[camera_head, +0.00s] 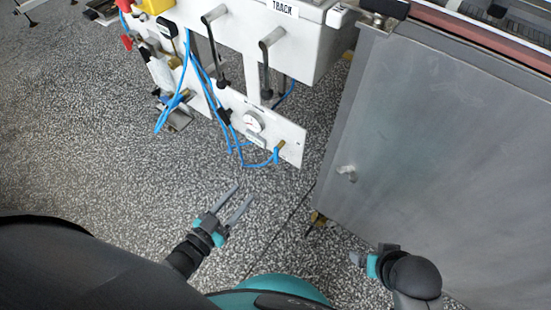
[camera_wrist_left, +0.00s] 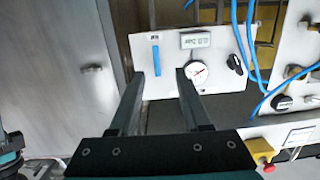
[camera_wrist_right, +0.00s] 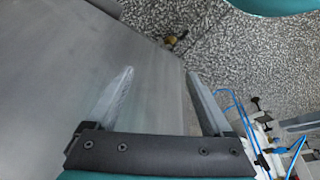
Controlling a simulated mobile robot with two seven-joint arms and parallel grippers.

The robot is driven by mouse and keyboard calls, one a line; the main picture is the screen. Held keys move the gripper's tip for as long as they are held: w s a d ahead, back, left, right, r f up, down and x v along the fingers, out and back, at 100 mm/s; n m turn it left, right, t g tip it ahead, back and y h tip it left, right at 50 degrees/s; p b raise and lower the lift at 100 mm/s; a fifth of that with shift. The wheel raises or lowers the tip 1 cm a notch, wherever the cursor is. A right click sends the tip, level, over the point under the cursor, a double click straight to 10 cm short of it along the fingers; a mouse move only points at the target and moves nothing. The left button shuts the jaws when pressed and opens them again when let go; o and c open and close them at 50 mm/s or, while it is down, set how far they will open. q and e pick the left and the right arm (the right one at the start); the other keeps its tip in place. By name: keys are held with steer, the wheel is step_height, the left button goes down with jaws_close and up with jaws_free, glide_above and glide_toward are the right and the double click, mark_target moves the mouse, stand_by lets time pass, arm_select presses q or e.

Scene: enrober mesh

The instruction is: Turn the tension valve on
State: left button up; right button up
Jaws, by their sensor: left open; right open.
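A white valve panel (camera_head: 292,133) hangs on the machine's lower side and also shows in the left wrist view (camera_wrist_left: 215,82). It carries a round gauge (camera_wrist_left: 196,73), a small display (camera_wrist_left: 195,40), a blue lever-like part (camera_wrist_left: 156,57) and a black knob (camera_wrist_left: 236,64). I cannot read which one is the tension valve. My left gripper (camera_head: 244,192) is open and empty, apart from the panel and short of its lower edge in the head view. In its wrist view the fingers point at the panel. My right gripper (camera_wrist_right: 160,74) is open and empty beside the steel cabinet.
The grey steel cabinet (camera_head: 430,150) with a small latch (camera_head: 347,173) stands right of the panel. Blue hoses (camera_head: 205,80) hang across the panel's left side. Two levers (camera_head: 214,45) project above it. Speckled floor (camera_head: 110,160) is clear at left.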

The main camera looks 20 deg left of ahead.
arm_select(q)
steer(key=r, duration=0.1)
steer(key=t+h+b, duration=0.1)
steer(key=b, duration=0.2)
glide_toward(275, 156)
steer(key=x, duration=0.6)
steer(key=shift+w, duration=0.1)
arm_select(e)
step_height(275, 156, up, 7)
steer(key=t, duration=0.1)
arm_select(q)
steer(key=shift+b+x, duration=0.5)
steer(key=shift+x, duration=0.6)
steer(key=shift+b+x, duration=0.4)
steer(key=shift+x, duration=0.7)
arm_select(e)
steer(key=shift+w+a+f+t+y, duration=0.15)
steer(key=shift+w+a+t+y, duration=0.3)
steer(key=shift+w+a+t, duration=0.55)
steer(key=shift+w+a+f+t+y, duration=0.15)
steer(key=shift+w+a+t+y, duration=0.3)
steer(key=shift+w+a+t, duration=0.5)
steer(key=shift+s+a+g, duration=0.15)
steer(key=shift+a+g, duration=0.05)
steer(key=shift+g, duration=0.05)
arm_select(q)
jaws_close()
